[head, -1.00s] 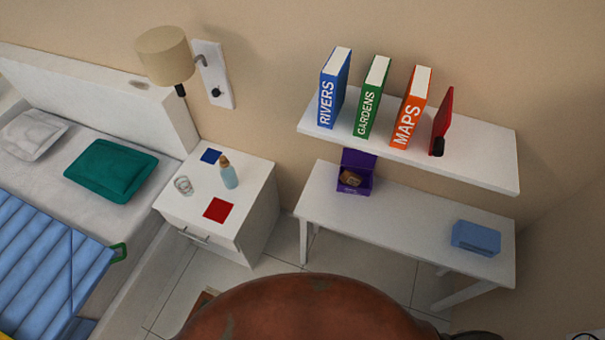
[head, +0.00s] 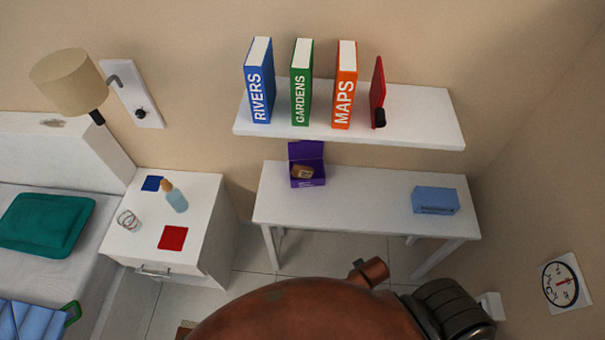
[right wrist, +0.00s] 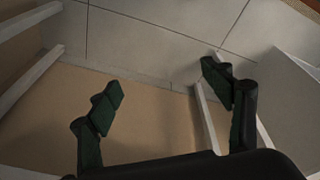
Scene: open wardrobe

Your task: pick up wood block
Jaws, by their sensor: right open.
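A small brown block (head: 302,172), perhaps the wood block, sits inside an open purple box (head: 307,182) on the white table, near its left end. Its shape is only partly visible. My right gripper (right wrist: 162,94) is open in the right wrist view, with its two dark fingers wide apart and nothing between them. Beyond the fingers are the beige wall, floor tiles and white legs; no block shows there. The head view does not show the right fingers. My left gripper is in no view.
The white table (head: 360,205) also holds a blue box (head: 435,200). A shelf (head: 420,125) with several books hangs above it. A nightstand (head: 205,240) with a bottle (head: 175,197) stands left, beside the bed. The table's middle is clear.

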